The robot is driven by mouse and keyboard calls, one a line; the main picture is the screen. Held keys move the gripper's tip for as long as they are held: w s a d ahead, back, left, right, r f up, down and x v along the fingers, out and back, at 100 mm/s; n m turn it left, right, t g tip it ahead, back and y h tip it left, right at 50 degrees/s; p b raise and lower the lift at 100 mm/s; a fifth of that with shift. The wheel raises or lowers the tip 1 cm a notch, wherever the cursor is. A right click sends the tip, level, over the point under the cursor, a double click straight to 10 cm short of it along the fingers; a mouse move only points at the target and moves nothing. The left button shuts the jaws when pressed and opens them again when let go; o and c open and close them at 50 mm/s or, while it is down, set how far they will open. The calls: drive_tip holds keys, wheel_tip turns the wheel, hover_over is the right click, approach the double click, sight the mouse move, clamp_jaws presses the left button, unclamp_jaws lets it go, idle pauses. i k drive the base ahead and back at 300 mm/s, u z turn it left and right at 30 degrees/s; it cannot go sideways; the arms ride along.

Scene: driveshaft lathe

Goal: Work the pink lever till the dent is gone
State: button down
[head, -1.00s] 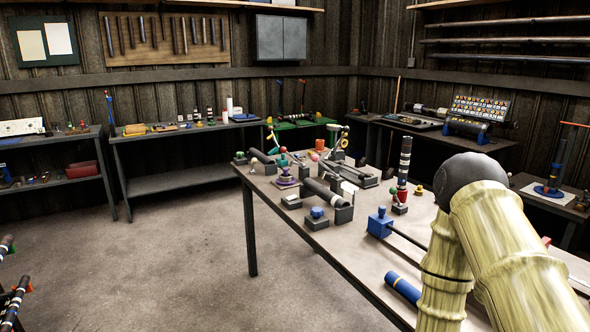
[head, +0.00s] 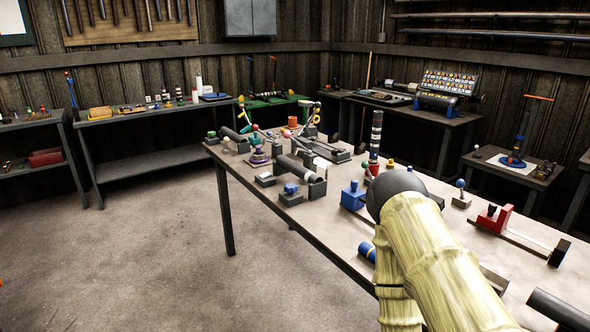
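A small pinkish knob (head: 286,133) shows among the devices at the far end of the long workbench (head: 315,240). It is too small to tell whether it belongs to the pink lever. A dark shaft (head: 293,169) lies in a grey holder near the bench's left edge. I cannot make out a dent on any shaft. My pale yellow arm reaches over the bench from the lower right. My gripper is not in view, and my arm hides part of the bench.
A blue block (head: 352,195), a red clamp-like fixture (head: 494,218) and a striped upright post (head: 376,140) stand on the bench around my arm. Side benches line the walls, one with a red box (head: 45,157). The concrete floor (head: 150,250) at left is clear.

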sight(286, 134)
drive_tip(key=u, duration=0.55)
drive_tip(key=k, duration=1.35)
drive_tip(key=u, duration=0.85)
drive_tip(key=i, duration=2.4)
drive_tip(key=z, duration=0.5)
drive_tip(key=i, duration=1.25)
drive_tip(key=z, duration=1.85)
drive_tip(key=i, duration=0.7)
drive_tip(key=z, duration=0.45)
